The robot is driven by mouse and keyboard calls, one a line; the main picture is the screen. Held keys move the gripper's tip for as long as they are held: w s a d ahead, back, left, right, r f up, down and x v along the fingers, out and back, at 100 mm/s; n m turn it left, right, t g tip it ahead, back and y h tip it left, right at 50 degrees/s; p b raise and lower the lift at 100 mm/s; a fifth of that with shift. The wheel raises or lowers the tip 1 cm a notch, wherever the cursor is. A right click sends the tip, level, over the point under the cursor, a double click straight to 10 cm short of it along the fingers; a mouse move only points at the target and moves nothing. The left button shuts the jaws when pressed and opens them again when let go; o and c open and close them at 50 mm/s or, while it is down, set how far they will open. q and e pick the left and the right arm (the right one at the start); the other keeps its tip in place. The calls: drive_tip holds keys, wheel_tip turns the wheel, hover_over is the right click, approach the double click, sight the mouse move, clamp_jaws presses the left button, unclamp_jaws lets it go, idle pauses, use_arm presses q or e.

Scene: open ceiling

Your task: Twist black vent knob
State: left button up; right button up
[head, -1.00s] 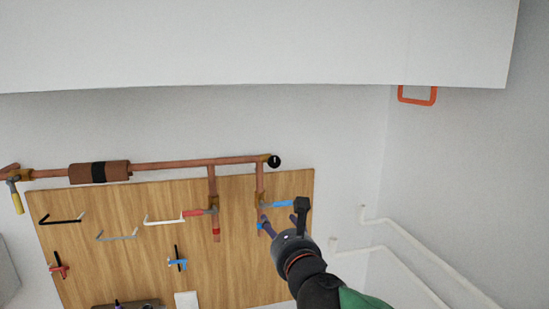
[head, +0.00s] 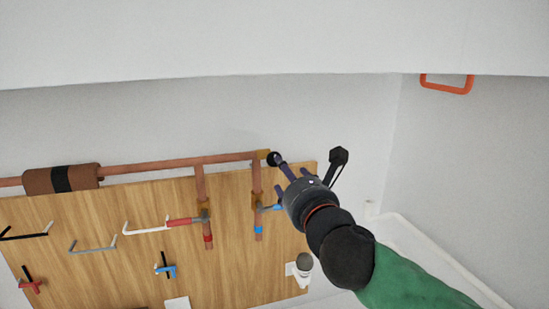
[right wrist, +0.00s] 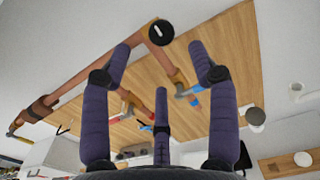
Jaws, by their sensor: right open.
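The round black vent knob (head: 273,159) sits at the right end of the copper pipe (head: 150,166), above the wooden board. In the right wrist view the knob (right wrist: 160,32) appears beyond and between the purple fingertips, unobstructed. My right gripper (head: 292,174) is open, its fingers spread and pointing at the knob. In the head view one fingertip overlaps the knob's right edge; I cannot tell whether they touch. The gripper also shows in the right wrist view (right wrist: 158,62), with nothing between its fingers. My left gripper is not in view.
Below the knob on the wooden board (head: 100,235) are a blue-handled valve (head: 268,208) and a red-handled one (head: 184,221). An orange frame (head: 446,84) is on the right wall. White pipes (head: 440,255) run low at right. The wall above the knob is clear.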

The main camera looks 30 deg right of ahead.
drive_tip(key=x, duration=0.9)
drive_tip(key=shift+w, duration=0.25)
drive_tip(key=shift+f, duration=0.1)
drive_tip(key=shift+s, duration=0.15)
drive_tip(key=c, duration=1.1)
